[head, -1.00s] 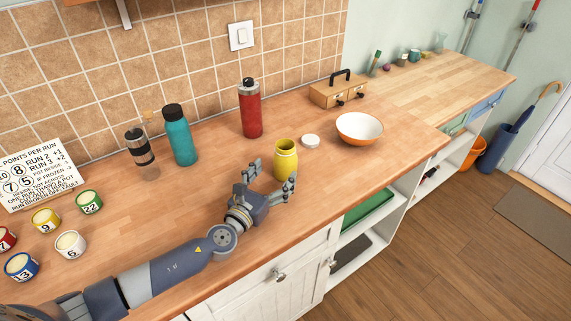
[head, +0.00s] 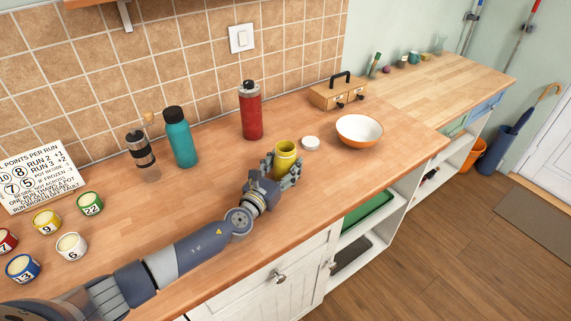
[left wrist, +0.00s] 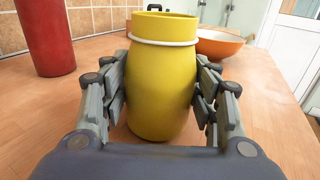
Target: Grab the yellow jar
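The yellow jar (head: 286,158) stands upright and open-topped on the wooden counter. It fills the middle of the left wrist view (left wrist: 162,85), with a pale ring around its neck. My left gripper (head: 283,170) has one finger on each side of the jar. In the left wrist view the finger pads (left wrist: 161,98) lie against both sides of its body, and the gripper looks shut on it. The jar's base rests on the counter. The jar hides part of the fingertips. My right gripper is not in view.
A white lid-like disc (head: 310,143) and an orange-and-white bowl (head: 359,130) stand right of the jar. A red bottle (head: 250,112) and a teal bottle (head: 181,138) stand behind, left. Numbered tins (head: 71,245) sit at left. The counter's front edge is close by.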

